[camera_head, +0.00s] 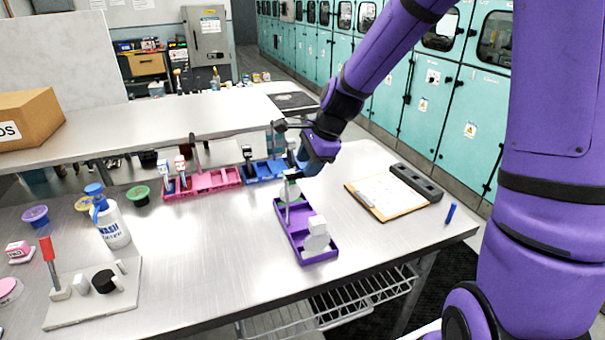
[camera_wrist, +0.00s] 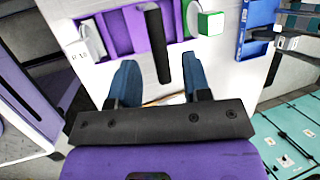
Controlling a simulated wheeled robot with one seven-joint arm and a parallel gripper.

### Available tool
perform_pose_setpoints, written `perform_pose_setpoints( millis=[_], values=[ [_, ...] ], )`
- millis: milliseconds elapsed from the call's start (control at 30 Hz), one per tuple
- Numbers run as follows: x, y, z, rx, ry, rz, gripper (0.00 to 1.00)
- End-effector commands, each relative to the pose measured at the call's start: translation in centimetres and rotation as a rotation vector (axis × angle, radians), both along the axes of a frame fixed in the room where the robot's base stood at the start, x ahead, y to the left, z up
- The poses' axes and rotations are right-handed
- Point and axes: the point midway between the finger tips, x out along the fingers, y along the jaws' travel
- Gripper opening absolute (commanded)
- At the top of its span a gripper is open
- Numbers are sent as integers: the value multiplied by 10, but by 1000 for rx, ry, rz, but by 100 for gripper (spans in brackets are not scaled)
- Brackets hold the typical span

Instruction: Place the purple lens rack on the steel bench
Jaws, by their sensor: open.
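The purple lens rack (camera_head: 320,258) lies on the bare steel bench (camera_head: 215,265), right of the bench's middle. It has a dark upright handle (camera_wrist: 157,40), a white piece (camera_head: 316,236) at its near end and a green-and-white piece (camera_wrist: 210,22) at its far end. My gripper (camera_wrist: 160,85) is open, with its two blue fingers apart. In the wrist view the handle shows in the gap between the fingers, and neither finger visibly touches it. In the head view my gripper is at the rack's far end, partly hiding it.
A pink rack (camera_head: 205,181) and a blue rack (camera_head: 262,171) stand behind. A clipboard (camera_head: 388,195) and a blue pen (camera_head: 450,214) lie to the right. A wash bottle (camera_head: 110,225) and small tubs are at left. The bench is clear left of the purple rack.

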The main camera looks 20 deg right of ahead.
Motion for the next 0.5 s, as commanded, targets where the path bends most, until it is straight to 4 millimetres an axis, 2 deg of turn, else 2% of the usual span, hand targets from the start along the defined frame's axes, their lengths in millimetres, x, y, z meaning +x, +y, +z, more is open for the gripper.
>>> perform_pose_setpoints(
  millis=[200, 500],
  values=[
    [-9, -10, 33, -1, -4, -1, 44],
    [-15, -17, 54, 0, 0, 1, 44]
  ],
)
